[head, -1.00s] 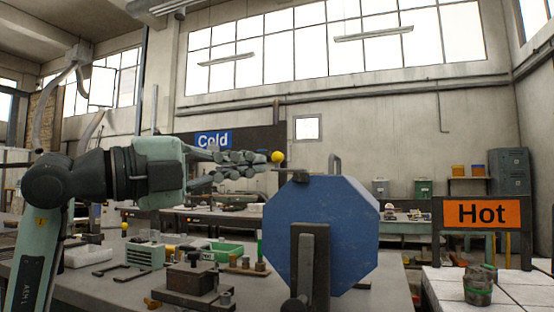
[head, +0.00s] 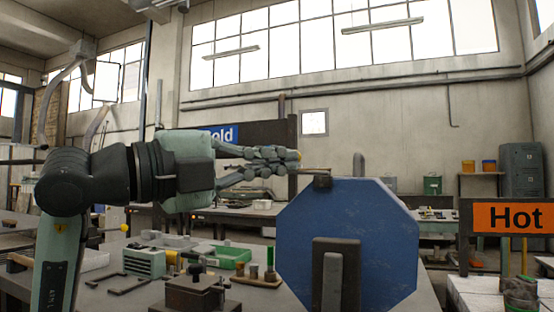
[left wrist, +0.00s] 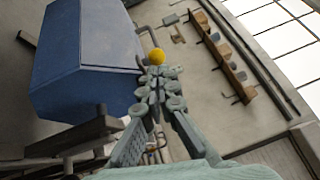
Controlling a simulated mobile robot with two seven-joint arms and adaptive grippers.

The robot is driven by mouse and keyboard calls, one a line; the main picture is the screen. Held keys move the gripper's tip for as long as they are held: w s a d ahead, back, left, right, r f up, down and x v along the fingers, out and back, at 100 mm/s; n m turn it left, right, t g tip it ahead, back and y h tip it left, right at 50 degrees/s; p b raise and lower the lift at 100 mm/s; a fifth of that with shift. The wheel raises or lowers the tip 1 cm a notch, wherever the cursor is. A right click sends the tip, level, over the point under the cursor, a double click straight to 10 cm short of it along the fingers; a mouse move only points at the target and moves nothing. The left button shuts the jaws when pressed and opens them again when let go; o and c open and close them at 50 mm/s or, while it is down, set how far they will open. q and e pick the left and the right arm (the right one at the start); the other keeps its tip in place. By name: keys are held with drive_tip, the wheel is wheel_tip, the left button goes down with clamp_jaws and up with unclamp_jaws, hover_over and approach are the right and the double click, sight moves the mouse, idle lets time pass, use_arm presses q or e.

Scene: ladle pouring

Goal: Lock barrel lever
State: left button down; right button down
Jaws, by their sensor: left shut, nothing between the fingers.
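The blue eight-sided barrel (head: 350,212) stands on the bench, with a dark bracket at its front. A thin lever (head: 308,172) sits on a small dark block at its top left and points left. The lever's yellow knob (head: 299,155) is mostly hidden behind my left fingertips. My left gripper (head: 296,160) is shut and empty, level with the knob, left of the barrel. In the left wrist view, the yellow knob (left wrist: 157,56) shows just beyond the closed fingertips (left wrist: 158,76), beside the barrel (left wrist: 85,60). Whether they touch cannot be told. My right gripper is not in view.
Below my left arm, the bench holds a green tray (head: 228,255), a pale crate (head: 144,262) and a dark metal block (head: 195,292). A "Hot" sign (head: 512,217) stands at the right, and a "Cold" sign (head: 222,135) is behind my gripper.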

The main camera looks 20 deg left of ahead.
use_arm(q)
drive_tip(key=shift+w+a+m+g+h, duration=0.2)
drive_tip(key=shift+m+g+h, duration=0.15)
drive_tip(key=shift+h, duration=0.25)
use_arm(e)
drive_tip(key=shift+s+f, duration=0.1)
